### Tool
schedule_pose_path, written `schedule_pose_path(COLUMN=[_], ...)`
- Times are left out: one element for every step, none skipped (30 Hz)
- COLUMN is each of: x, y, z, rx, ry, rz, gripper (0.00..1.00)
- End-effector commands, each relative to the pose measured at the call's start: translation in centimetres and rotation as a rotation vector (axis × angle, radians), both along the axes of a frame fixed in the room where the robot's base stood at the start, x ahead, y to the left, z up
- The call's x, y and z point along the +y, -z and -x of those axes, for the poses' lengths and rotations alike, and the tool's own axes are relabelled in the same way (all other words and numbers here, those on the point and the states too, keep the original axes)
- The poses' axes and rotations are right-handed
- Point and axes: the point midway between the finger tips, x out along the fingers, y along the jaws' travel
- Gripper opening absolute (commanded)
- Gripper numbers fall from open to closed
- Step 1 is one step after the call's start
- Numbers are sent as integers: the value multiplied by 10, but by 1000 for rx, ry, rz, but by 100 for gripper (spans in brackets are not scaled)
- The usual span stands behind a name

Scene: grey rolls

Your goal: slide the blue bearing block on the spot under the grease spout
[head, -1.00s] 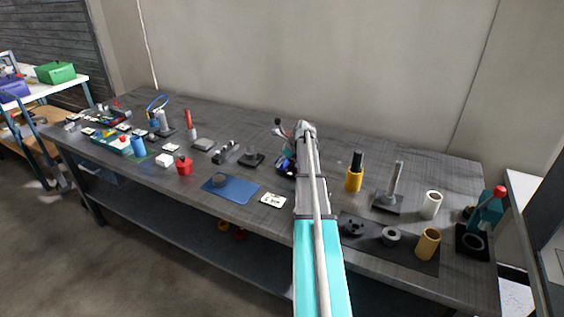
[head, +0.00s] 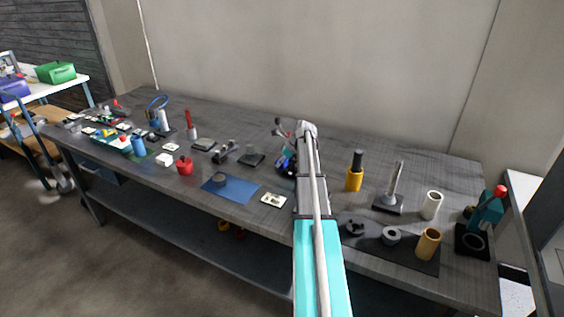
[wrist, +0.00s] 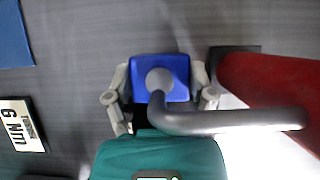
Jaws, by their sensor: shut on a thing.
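The blue bearing block (wrist: 172,68) sits between my gripper's fingers (wrist: 160,88) in the wrist view. My gripper is shut on it, with a pale finger against each side. The grey grease spout (wrist: 215,121) crosses the wrist view from the right. Its round end (wrist: 159,79) appears over the block and covers part of its top. The spot under the spout is hidden. In the head view my arm hides most of the gripper, and a bit of blue (head: 286,163) shows beside it. I cannot tell whether the block touches the bench.
A red part (wrist: 270,85) lies close on the right in the wrist view. A blue mat (head: 231,188) and a white label plate (head: 273,200) lie left of my arm. A yellow bottle (head: 355,178) and a grey post (head: 394,188) stand to its right on the bench.

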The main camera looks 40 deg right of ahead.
Motion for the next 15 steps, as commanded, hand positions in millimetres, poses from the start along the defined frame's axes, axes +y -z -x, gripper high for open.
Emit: schedule_pose_path(x=[0, 0, 0, 0, 0, 0, 0, 0, 0, 0, 0, 0, 0, 0, 0], y=[1, 1, 2, 2, 2, 3, 3, 3, 4, 3, 3, 3, 3, 3, 3], z=[0, 0, 0, 0, 0, 0, 0, 0, 0, 0, 0, 0, 0, 0, 0], rx=[-1, -1, -1, -1, -1, -1, -1, -1, -1, -1, -1, 0, 0, 0, 0], ry=[0, 0, 0, 0, 0, 0, 0, 0, 0, 0, 0, 0, 0, 0, 0], rz=[0, 0, 0, 0, 0, 0, 0, 0, 0, 0, 0, 0, 0, 0, 0], gripper=[10, 10, 10, 10, 10, 10, 10, 10, 10, 74, 80, 88, 93, 99, 100])
